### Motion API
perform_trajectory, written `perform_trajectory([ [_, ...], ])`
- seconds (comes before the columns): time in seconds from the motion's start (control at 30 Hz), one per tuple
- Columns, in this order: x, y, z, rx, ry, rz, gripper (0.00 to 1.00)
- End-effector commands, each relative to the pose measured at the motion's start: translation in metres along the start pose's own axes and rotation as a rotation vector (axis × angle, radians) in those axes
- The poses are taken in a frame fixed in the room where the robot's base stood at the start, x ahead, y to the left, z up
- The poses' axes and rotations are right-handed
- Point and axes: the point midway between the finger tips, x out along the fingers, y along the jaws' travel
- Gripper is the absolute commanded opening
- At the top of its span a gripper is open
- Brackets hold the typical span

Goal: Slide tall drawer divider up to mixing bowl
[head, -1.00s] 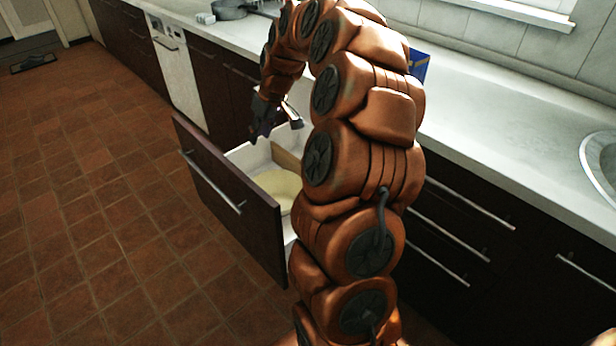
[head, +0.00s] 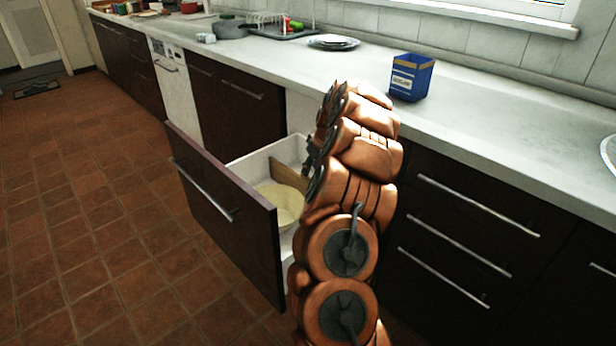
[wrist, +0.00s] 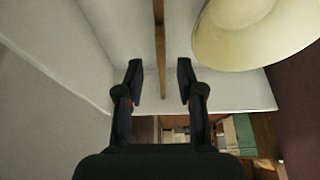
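The tall drawer divider (head: 284,176) is a thin brown wooden board standing in the open white drawer (head: 247,161). The cream mixing bowl (head: 284,208) sits in the drawer on the drawer-front side of the divider. In the wrist view the divider (wrist: 159,45) runs down the middle, and the bowl (wrist: 250,30) is at upper right, with a gap between them. My gripper (wrist: 160,82) is open, one finger on each side of the divider in this view. I cannot tell whether the fingers reach down past its top edge. In the head view my arm mostly hides the gripper.
The drawer's dark front panel (head: 225,215) stands out over the tiled floor. The counter above holds a blue box (head: 411,78), plates (head: 333,42) and a dish rack (head: 265,28). In the wrist view, coloured items (wrist: 240,133) show beyond the white drawer wall.

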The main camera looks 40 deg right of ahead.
Motion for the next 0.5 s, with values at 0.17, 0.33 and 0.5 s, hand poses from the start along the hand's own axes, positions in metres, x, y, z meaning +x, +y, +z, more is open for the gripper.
perform_trajectory([
  [0.17, 0.028, -0.001, 0.001, 0.001, -0.002, -0.003, 0.38],
  [0.33, 0.042, -0.001, 0.001, 0.000, -0.002, -0.003, 0.38],
  [0.5, 0.043, -0.001, 0.000, 0.000, -0.001, -0.002, 0.38],
])
